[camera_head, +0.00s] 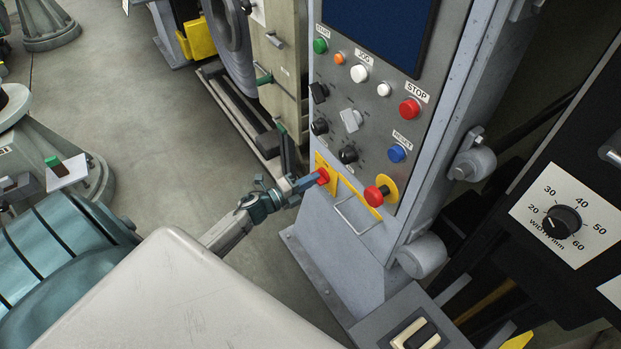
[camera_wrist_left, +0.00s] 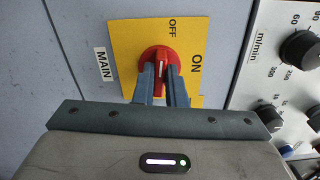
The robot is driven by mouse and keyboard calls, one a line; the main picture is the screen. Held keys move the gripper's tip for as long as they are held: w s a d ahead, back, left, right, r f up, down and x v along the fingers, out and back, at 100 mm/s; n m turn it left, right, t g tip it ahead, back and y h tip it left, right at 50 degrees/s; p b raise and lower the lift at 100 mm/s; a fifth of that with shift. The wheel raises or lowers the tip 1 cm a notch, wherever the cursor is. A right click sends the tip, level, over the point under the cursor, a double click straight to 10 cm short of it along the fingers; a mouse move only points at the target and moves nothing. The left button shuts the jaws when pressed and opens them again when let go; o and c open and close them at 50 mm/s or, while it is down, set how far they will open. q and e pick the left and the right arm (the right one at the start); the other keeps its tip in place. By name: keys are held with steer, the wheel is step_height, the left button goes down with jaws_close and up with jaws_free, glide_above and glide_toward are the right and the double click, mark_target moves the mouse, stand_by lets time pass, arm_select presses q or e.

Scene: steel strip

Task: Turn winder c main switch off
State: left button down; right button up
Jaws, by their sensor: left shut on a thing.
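The main switch is a red rotary knob (camera_head: 323,176) on a yellow plate, low on the left of the grey control cabinet. In the left wrist view the red knob (camera_wrist_left: 157,57) sits on its yellow plate (camera_wrist_left: 126,38), with OFF above it, ON to its right and a MAIN label on the left. My left gripper (camera_head: 315,180) reaches the knob from the left and is shut on it; one finger lies on each side of the handle (camera_wrist_left: 163,78). The handle's white mark runs up and down in that view, more in line with OFF than ON. My right gripper is not in view.
A red mushroom button (camera_head: 374,196) and a metal bar handle (camera_head: 352,219) are close to the right of the knob. Black selector knobs (camera_head: 348,154) and a red STOP button (camera_head: 409,109) sit above. Open floor (camera_head: 140,90) lies left of the cabinet.

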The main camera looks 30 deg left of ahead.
arm_select(q)
steer(key=shift+n, duration=0.7)
steer(key=c, duration=1.5)
jaws_free()
steer(key=shift+f, duration=0.1)
steer(key=shift+b+v, duration=1.15)
steer(key=shift+v, duration=4.25)
steer(key=shift+f, duration=0.1)
